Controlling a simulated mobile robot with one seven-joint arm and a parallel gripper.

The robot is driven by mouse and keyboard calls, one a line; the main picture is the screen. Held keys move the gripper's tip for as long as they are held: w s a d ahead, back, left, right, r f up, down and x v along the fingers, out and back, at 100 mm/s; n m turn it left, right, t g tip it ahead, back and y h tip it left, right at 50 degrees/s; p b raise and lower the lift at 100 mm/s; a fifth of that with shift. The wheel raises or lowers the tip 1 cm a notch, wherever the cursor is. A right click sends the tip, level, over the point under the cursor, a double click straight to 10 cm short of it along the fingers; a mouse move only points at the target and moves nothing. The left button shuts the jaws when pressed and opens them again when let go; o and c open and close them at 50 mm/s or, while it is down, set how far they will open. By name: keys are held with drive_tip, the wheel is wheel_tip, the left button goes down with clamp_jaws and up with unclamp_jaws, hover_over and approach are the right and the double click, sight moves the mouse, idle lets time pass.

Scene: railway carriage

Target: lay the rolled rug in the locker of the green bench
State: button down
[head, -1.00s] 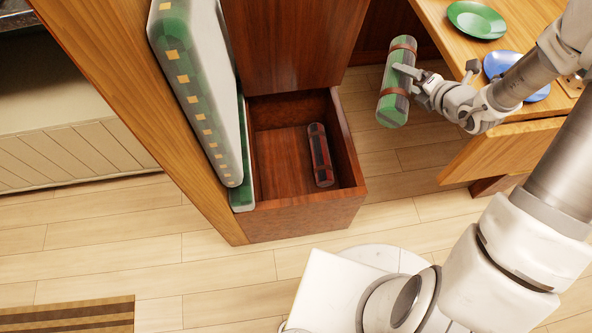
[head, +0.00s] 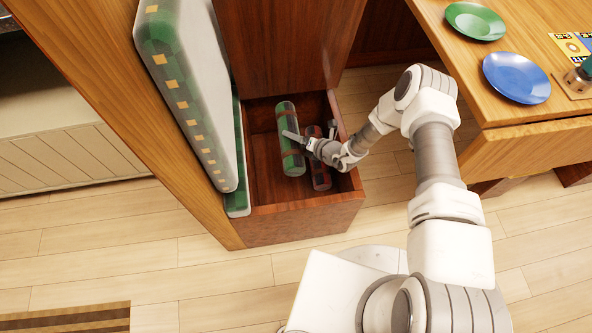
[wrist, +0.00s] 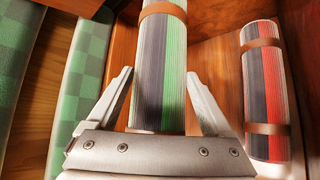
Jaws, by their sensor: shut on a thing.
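My gripper (head: 296,139) is shut on a green and grey rolled rug (head: 287,115) with brown straps. The rug also shows between the two fingers in the wrist view (wrist: 160,60). It is within the opening of the green bench's wooden locker (head: 303,218), lengthwise; I cannot tell whether it touches the floor. A second roll, red and dark grey (head: 320,174), lies in the locker just to its right, apart from it in the wrist view (wrist: 265,85). The locker lid (head: 290,45) stands raised.
The bench's green checked cushion (head: 185,95) stands tipped up at the locker's left. To the right is a wooden table (head: 540,135) with a green plate (head: 475,20) and a blue plate (head: 516,78). The floor in front of the locker is mostly clear.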

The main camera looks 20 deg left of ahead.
drive_tip(key=a+f, duration=0.2)
drive_tip(key=a, duration=0.1)
drive_tip(key=shift+s+f, duration=0.1)
drive_tip(key=shift+f, duration=0.2)
wheel_tip(320, 180, down, 10)
drive_tip(key=b, duration=0.4)
drive_tip(key=shift+a+b, duration=0.2)
drive_tip(key=shift+b, duration=0.2)
drive_tip(key=shift+f+b, duration=0.4)
drive_tip(key=shift+b, duration=0.1)
drive_tip(key=shift+f, duration=0.2)
unclamp_jaws()
